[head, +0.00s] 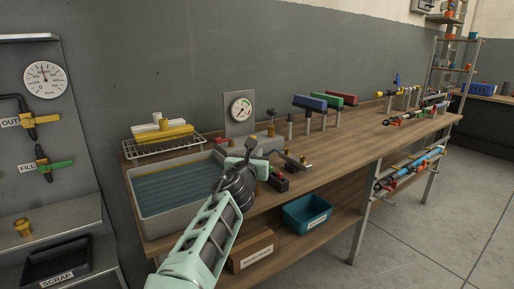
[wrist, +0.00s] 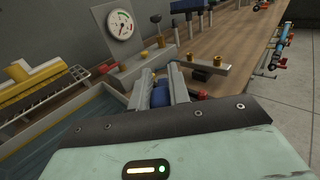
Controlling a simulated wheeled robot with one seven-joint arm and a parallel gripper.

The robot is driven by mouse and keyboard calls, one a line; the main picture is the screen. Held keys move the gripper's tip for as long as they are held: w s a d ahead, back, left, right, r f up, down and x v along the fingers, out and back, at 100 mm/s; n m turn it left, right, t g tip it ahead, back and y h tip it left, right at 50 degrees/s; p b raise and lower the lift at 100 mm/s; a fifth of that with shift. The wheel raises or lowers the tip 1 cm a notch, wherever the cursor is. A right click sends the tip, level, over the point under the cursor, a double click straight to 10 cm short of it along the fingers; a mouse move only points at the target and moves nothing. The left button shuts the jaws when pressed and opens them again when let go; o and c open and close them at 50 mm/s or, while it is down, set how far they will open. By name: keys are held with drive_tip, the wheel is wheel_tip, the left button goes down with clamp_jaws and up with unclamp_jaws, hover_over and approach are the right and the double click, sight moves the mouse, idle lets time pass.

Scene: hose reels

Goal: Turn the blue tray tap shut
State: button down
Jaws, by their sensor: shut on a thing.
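The blue tray tap (wrist: 160,96) shows in the wrist view as a blue handle between my gripper's fingers. My gripper (wrist: 159,84) is shut on it, one grey finger on each side. In the head view my gripper (head: 255,160) is over the bench at the right end of the grey water tray (head: 170,223), and it hides the tap there. The tap's body and its exact angle are mostly hidden by the fingers.
A pressure gauge (head: 241,108) stands behind my gripper. A rack with yellow blocks (head: 163,132) is behind the tray. A dark fitting with a grey bar (wrist: 205,66) stands close on the right. Blue, green and red holders (head: 310,102) stand farther along the bench.

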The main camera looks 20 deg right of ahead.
drive_tip(key=shift+w+a+m+g+h+p, duration=0.25)
drive_tip(key=shift+w+m+g+h, duration=0.1)
drive_tip(key=shift+m+g+h, duration=1.2)
drive_tip(key=shift+w+a+m+g+h+p, duration=0.2)
drive_tip(key=shift+w+a+m+g+h, duration=0.1)
drive_tip(key=shift+m+g+h, duration=1.2)
drive_tip(key=shift+w+a+m+g+h+p, duration=0.2)
drive_tip(key=shift+w+m+g+h, duration=0.15)
drive_tip(key=shift+m+g+h, duration=1.15)
drive_tip(key=shift+g, duration=0.75)
drive_tip(key=c, duration=1.3)
unclamp_jaws()
